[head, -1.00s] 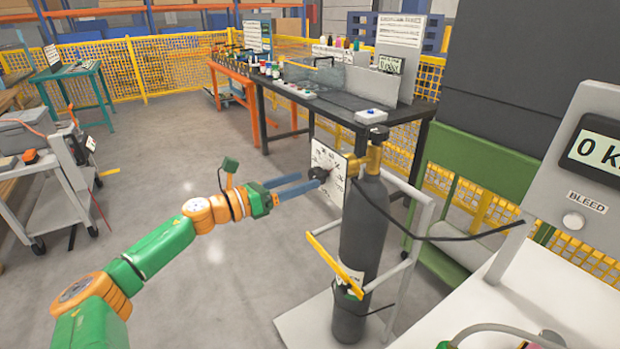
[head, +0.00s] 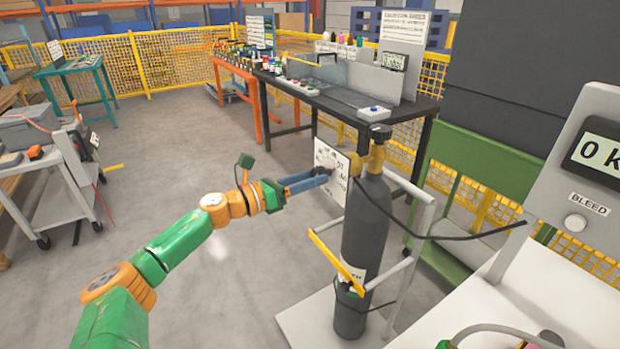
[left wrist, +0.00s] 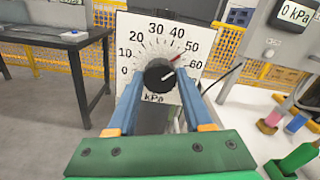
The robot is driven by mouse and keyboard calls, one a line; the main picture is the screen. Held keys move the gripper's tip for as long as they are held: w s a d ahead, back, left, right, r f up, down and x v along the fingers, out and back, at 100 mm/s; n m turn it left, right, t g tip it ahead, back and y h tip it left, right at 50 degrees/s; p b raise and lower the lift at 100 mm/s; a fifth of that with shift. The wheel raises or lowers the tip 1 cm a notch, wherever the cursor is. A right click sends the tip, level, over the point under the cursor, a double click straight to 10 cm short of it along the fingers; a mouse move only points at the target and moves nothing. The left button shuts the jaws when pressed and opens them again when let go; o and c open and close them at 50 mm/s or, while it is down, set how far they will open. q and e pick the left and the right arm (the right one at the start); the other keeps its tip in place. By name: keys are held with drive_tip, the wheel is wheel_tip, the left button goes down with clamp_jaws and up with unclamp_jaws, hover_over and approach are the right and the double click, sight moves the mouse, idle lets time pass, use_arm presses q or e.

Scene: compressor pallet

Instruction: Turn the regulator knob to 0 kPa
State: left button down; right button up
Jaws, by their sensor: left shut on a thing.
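The regulator knob (left wrist: 159,75) is round and black, in the middle of a white dial plate (left wrist: 133,35) marked 0 to 60 kPa. Its red pointer mark is turned to the upper right, close to 50. In the head view the dial plate (head: 328,155) stands beside the neck of a dark gas cylinder (head: 364,235), seen at a slant. My left gripper (head: 328,173) reaches the plate from the left, its blue fingers hiding most of the knob. In the left wrist view the fingers (left wrist: 159,84) are shut on the knob from both sides. My right gripper is out of view.
A dark workbench (head: 330,92) is behind the dial. At right, a panel display (head: 600,152) starts with 0 k; the wrist view shows 0 kPa.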

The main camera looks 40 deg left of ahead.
use_arm(q)
drive_tip(key=n+p, duration=0.1)
drive_tip(key=n, duration=0.3)
drive_tip(key=shift+r+n, duration=0.15)
drive_tip(key=shift+n, duration=0.25)
drive_tip(key=n+p, duration=0.2)
drive_tip(key=n, duration=0.2)
drive_tip(key=shift+n, duration=0.3)
drive_tip(key=n+p, duration=0.2)
drive_tip(key=n, duration=0.4)
drive_tip(key=n+p, duration=0.2)
drive_tip(key=n, duration=0.5)
drive_tip(key=n+p, duration=0.2)
drive_tip(key=n, duration=0.5)
drive_tip(key=shift+f, duration=0.3)
drive_tip(key=shift+n, duration=0.3)
drive_tip(key=shift+c, duration=1.5)
unclamp_jaws()
